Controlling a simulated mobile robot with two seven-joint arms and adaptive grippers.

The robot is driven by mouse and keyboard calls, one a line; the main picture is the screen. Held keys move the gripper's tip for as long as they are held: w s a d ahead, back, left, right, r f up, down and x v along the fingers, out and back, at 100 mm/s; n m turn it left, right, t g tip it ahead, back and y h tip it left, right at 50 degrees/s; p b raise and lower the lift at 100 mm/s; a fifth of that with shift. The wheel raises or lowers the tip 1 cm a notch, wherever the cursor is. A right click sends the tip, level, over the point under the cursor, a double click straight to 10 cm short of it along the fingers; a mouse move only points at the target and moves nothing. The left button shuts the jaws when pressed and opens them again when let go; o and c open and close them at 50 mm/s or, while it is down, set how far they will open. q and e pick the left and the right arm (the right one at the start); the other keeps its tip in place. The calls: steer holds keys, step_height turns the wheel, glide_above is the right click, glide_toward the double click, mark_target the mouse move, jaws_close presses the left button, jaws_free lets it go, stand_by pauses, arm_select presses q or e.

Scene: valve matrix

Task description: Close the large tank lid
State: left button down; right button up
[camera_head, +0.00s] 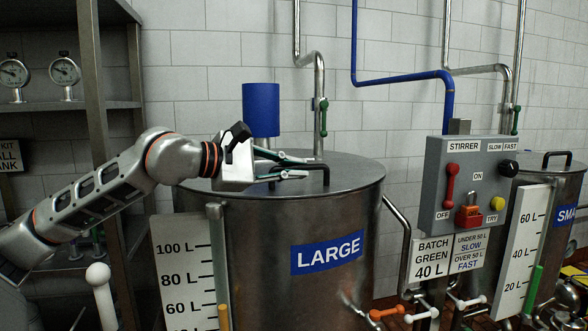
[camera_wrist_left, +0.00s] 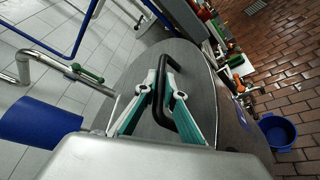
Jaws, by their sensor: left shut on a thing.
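The large tank (camera_head: 270,240) carries a blue LARGE label (camera_head: 327,253). Its round grey lid (camera_head: 350,172) lies flat over the top of the tank; I see no clear gap at the front rim. A black bar handle (camera_head: 326,174) stands on the lid. My left gripper (camera_head: 306,166) reaches in from the left, low over the lid, and is shut on the handle. In the left wrist view both fingers of the gripper (camera_wrist_left: 166,92) are at the handle (camera_wrist_left: 186,125), with the lid (camera_wrist_left: 205,85) beneath. My right gripper is not in view.
A blue cylinder (camera_head: 261,110) stands at the back of the large tank. Pipes with green valve handles (camera_head: 323,112) run down behind it. A grey stirrer control box (camera_head: 468,185) is at the right, before the small tank (camera_head: 562,178). A metal shelf (camera_head: 105,105) stands at the left.

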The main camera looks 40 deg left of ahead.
mark_target(278, 191)
arm_select(q)
steer(key=c, duration=2.4)
jaws_free()
steer(key=shift+d+f, duration=0.1)
steer(key=shift+f, duration=0.3)
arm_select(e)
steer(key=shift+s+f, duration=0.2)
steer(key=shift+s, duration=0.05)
arm_select(q)
steer(key=shift+r, duration=0.1)
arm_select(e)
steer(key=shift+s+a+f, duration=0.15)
arm_select(q)
steer(key=shift+s, duration=0.1)
steer(key=shift+s+a+r, duration=0.1)
steer(key=shift+s+a, duration=0.4)
steer(key=shift+s, duration=0.1)
steer(key=shift+d+v, duration=0.2)
steer(key=shift+v, duration=5.1)
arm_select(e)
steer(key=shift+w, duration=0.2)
arm_select(q)
steer(key=shift+r, duration=0.1)
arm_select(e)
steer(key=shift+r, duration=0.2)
arm_select(q)
steer(key=shift+a, duration=0.1)
